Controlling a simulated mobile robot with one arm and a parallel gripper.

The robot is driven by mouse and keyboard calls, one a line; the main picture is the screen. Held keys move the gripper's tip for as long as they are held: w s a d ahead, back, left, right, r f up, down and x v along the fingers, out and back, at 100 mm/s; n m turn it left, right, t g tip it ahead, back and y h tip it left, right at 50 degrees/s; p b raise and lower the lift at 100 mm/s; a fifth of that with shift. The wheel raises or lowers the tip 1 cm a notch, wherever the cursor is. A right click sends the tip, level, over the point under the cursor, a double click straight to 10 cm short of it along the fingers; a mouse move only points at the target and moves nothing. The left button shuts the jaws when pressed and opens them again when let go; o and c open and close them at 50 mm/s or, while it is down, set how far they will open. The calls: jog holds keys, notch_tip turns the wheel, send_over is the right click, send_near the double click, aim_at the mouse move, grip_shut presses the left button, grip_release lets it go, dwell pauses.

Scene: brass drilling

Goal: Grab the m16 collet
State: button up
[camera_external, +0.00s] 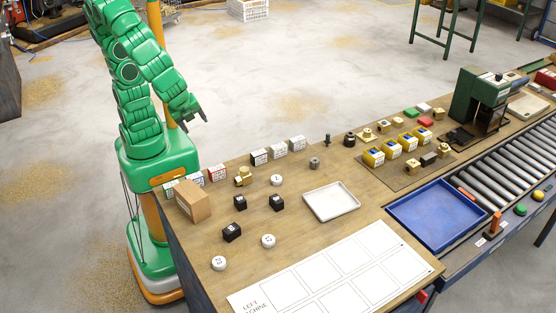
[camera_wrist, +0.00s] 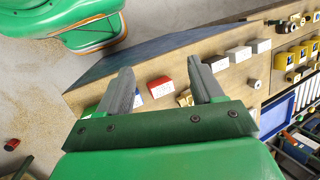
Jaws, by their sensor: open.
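My gripper (camera_external: 195,123) is open and empty, raised in the air to the left of the workbench (camera_external: 290,215). In the wrist view its two grey fingers (camera_wrist: 160,66) are spread, with bench items beyond them. I cannot read any label that marks the m16 collet. Small dark round parts stand on the bench: one grey ring-like part (camera_external: 314,162) near the middle back and one darker part (camera_external: 349,139) farther right. A dark round part with a hole also shows in the wrist view (camera_wrist: 254,84). White discs (camera_external: 268,241) and black cubes (camera_external: 232,232) lie nearer the front.
A cardboard box (camera_external: 193,203) stands at the bench's left end. Small labelled boxes (camera_external: 278,150) line the back edge, near a brass fitting (camera_external: 243,176). A white tray (camera_external: 331,215), a blue tray (camera_external: 405,225), yellow holders (camera_external: 392,149) and a green machine (camera_external: 480,98) are farther right.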

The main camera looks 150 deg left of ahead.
aim_at(313, 161)
jog(key=w+a+f+m+y, duration=0.4)
jog(key=w+a, duration=0.4)
jog(key=a, duration=0.4)
jog(key=w+a+f+m+y, duration=0.2)
jog(key=w+a+m+y, duration=0.4)
jog(key=a, duration=0.6)
jog(key=w+a+f+m, duration=0.1)
jog(key=w+f+m, duration=0.1)
jog(key=f, duration=0.1)
jog(key=w+a+f+m, duration=0.1)
jog(key=w+f+m, duration=0.1)
jog(key=w+f, duration=0.1)
jog(key=w+a+f+m+t+h, duration=0.1)
jog(key=w+a+f, duration=0.1)
jog(key=f, duration=0.1)
jog(key=shift+w+a+m, duration=0.1)
jog(key=shift+w+m, duration=0.25)
jog(key=shift+m, duration=0.05)
jog(key=shift+x, duration=1.25)
jog(key=shift+w+r+x, duration=0.15)
jog(key=shift+x, duration=1.2)
jog(key=shift+w+r+x, duration=0.15)
jog(key=shift+w+x, duration=0.05)
jog(key=shift+x, duration=1.15)
jog(key=shift+a, duration=0.15)
jog(key=shift+c, duration=0.3)
jog(key=c, duration=1.1)
jog(key=shift+r, duration=0.1)
